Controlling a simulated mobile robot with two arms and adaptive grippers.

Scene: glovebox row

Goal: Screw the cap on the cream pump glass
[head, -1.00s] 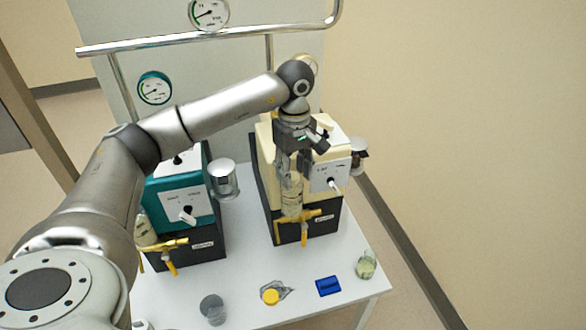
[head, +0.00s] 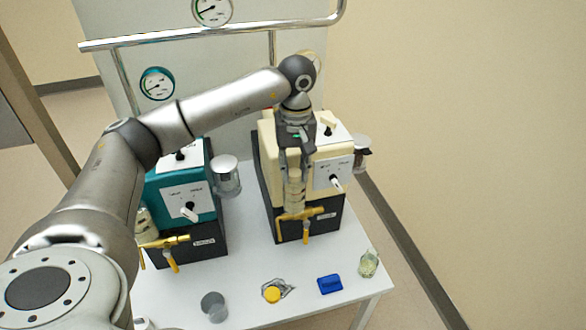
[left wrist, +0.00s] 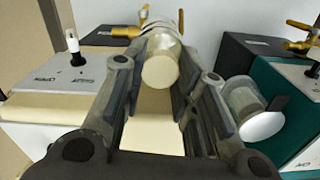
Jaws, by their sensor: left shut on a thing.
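The cream pump (head: 285,145) stands on the right of the table. Its clear glass (head: 295,200) stands upright at the front, above a yellow valve (head: 302,213). My left gripper (head: 293,172) points down over the glass, its fingers on both sides of the top end. My right gripper is not in view.
A teal pump (head: 180,195) with its own glass stands to the left. On the front of the table lie a grey cup (head: 213,306), a yellow round piece (head: 272,294), a blue block (head: 330,284) and a small glass (head: 369,263). A metal rail (head: 210,33) runs behind.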

